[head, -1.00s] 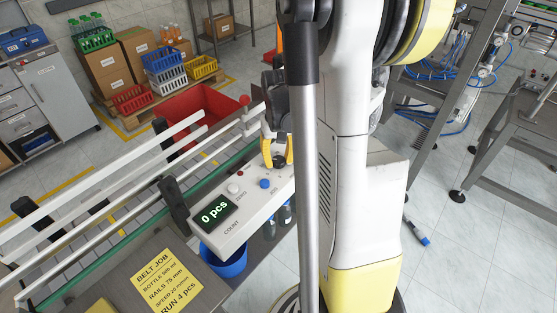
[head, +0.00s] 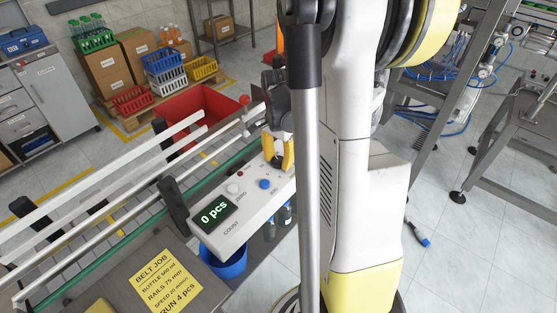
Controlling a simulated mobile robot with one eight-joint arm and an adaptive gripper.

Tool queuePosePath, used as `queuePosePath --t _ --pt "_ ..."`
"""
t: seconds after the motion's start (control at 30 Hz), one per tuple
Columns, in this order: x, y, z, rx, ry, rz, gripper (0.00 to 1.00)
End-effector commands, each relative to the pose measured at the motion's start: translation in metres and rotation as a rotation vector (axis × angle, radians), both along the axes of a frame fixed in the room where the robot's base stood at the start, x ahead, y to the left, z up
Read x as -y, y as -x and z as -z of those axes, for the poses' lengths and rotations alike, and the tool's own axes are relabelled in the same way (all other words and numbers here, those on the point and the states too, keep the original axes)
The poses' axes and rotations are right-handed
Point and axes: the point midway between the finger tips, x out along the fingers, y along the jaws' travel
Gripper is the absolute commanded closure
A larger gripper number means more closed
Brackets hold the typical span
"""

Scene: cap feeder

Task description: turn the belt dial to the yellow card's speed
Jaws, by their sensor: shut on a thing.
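The yellow card (head: 163,281) lies at the lower left and reads BELT JOB, bottle 500 ml, rails 75 mm, speed 20 m/min, run 4 pcs; its small print is hard to read. The pale control box (head: 238,212) has a display (head: 214,215) reading 0 pcs, a white button (head: 232,188) marked ZERO and a blue button (head: 264,184). My gripper (head: 281,155), with yellow fingers, is at the far end of this box, shut on the belt dial. The fingers and my arm hide the dial, so its pointer and scale cannot be read.
Guide rails (head: 110,205) run along the conveyor left of the box. A red bin (head: 200,108) stands behind, and a blue bucket (head: 224,262) stands below the box. My arm blocks the view just right of the box.

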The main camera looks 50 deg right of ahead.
Motion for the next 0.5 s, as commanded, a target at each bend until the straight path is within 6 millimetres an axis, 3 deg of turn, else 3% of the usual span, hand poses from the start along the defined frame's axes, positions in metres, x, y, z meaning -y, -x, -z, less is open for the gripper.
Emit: queuePosePath --t 0.5 --pt "-0.0003 0.0005 0.0004 -0.001 -0.001 0.354 0.94"
